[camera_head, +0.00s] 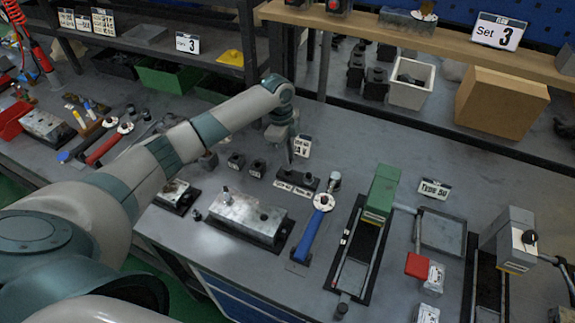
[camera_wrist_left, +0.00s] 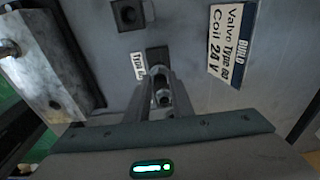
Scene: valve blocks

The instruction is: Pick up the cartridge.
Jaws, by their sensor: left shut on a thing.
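The cartridge (camera_wrist_left: 163,98) is a small metallic round piece between my left gripper's fingers in the left wrist view. My left gripper (camera_wrist_left: 161,100) is shut on it. In the head view my left gripper (camera_head: 288,165) points down over the black holder (camera_head: 308,183) with small white labels in front of it. The holder's dark block (camera_wrist_left: 157,57) and a "Type" label show just beyond the fingers in the wrist view. The cartridge is too small and covered to make out in the head view. I cannot tell whether it is clear of the holder. My right gripper is not in view.
A metal valve block (camera_head: 247,217) lies left of the holder, and a blue-handled tool (camera_head: 313,228) lies to its right. A build card (camera_wrist_left: 228,45) stands close behind the gripper. A green press-like fixture (camera_head: 382,192) stands further right. Small black blocks (camera_head: 257,168) sit to the left.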

